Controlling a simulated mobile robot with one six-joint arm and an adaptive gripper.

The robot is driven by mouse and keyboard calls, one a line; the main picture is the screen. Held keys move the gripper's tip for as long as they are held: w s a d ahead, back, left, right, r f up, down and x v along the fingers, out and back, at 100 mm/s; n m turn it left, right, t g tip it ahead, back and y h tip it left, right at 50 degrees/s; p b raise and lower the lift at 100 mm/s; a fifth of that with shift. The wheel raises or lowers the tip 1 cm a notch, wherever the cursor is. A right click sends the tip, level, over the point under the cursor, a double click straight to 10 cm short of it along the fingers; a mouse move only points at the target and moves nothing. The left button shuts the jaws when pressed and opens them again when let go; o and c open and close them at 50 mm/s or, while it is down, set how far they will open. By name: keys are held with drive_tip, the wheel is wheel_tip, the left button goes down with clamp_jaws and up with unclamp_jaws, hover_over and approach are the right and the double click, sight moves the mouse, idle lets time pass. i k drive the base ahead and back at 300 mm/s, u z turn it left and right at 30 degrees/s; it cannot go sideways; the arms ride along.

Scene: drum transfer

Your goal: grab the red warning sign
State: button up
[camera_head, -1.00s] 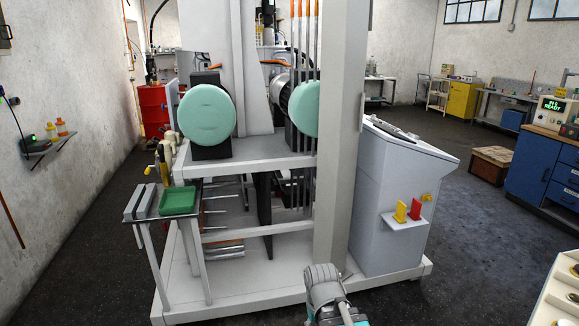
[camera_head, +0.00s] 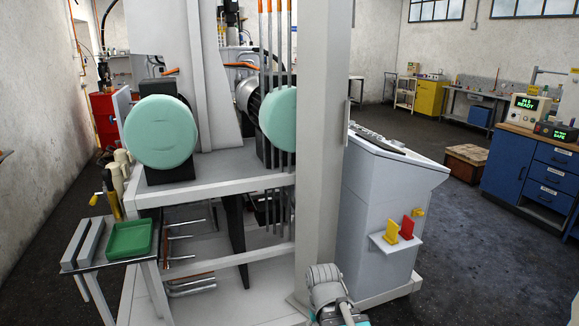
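The red warning sign (camera_head: 407,229) appears as a small upright red piece on a small white shelf (camera_head: 398,246) on the side of the white console (camera_head: 375,220), right of centre. A yellow piece (camera_head: 392,232) stands just to its left, and another small yellow part (camera_head: 419,213) is on the console just above and right of it. A grey and teal part of my arm shows at the bottom centre, below and left of the sign and apart from it. No gripper fingers can be made out.
The white machine frame with its tall post (camera_head: 322,150) stands left of the console. A side stand holds a green tray (camera_head: 130,238). A wooden crate (camera_head: 466,166) and a blue cabinet (camera_head: 535,175) are at the right. Dark floor right of the console is clear.

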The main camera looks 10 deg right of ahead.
sight(408, 223)
drive_tip(key=z, duration=0.2)
drive_tip(key=i, duration=1.3)
drive_tip(key=z, duration=0.2)
